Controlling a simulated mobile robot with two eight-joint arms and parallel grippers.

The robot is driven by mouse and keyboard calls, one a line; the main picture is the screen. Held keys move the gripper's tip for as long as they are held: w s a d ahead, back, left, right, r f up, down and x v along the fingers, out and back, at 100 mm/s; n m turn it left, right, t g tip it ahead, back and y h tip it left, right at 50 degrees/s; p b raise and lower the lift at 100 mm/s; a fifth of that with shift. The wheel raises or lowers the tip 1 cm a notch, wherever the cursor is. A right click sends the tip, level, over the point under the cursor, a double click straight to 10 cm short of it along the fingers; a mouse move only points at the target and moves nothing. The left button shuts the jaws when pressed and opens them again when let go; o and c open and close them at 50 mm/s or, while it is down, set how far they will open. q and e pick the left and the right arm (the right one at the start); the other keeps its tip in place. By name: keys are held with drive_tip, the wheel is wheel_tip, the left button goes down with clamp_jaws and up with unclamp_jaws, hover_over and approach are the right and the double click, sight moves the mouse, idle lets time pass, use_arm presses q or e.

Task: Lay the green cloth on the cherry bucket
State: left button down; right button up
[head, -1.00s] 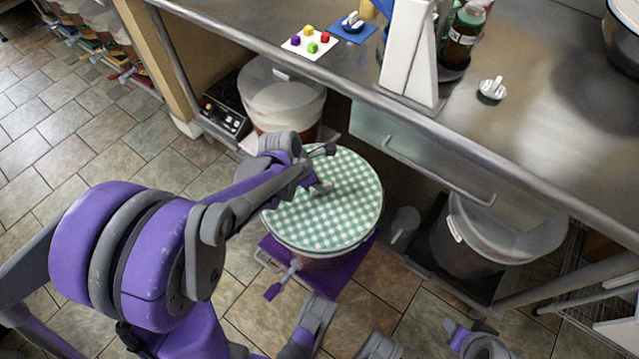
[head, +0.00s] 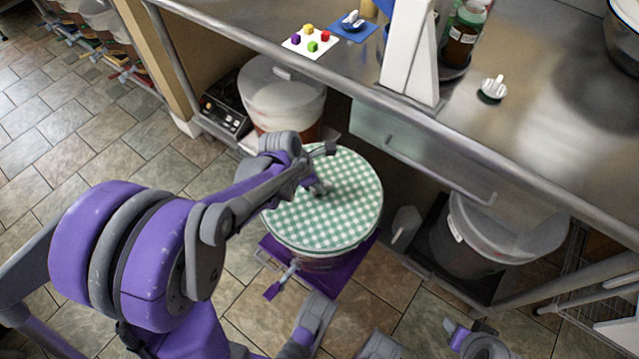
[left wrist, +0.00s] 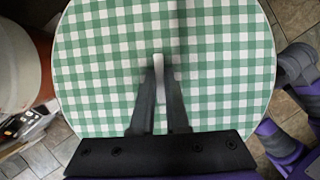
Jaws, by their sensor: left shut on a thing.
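The green-and-white checked cloth (head: 345,205) lies flat and round over the top of a bucket (head: 325,263) on the floor in front of the counter. Only a strip of that bucket's side shows below the cloth, with a tap (head: 284,278) at its front. My left gripper (head: 322,170) is over the middle of the cloth. In the left wrist view the cloth (left wrist: 95,60) fills most of the picture, and the gripper (left wrist: 158,72) is shut on a small pale upright tab at the cloth's middle. My right gripper is not clearly in view.
The bucket stands on a purple base (head: 350,283). Other buckets stand under the counter (head: 540,130), one at the left (head: 282,95) and one at the right (head: 490,240). A drawer (head: 420,150) with a bar handle is close behind the cloth. Tiled floor is clear at the left.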

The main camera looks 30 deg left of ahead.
idle(0.4)
use_arm(q)
drive_tip(key=shift+c, duration=1.4)
unclamp_jaws()
drive_tip(key=shift+r+p, duration=2.3)
drive_tip(key=shift+r, duration=1.15)
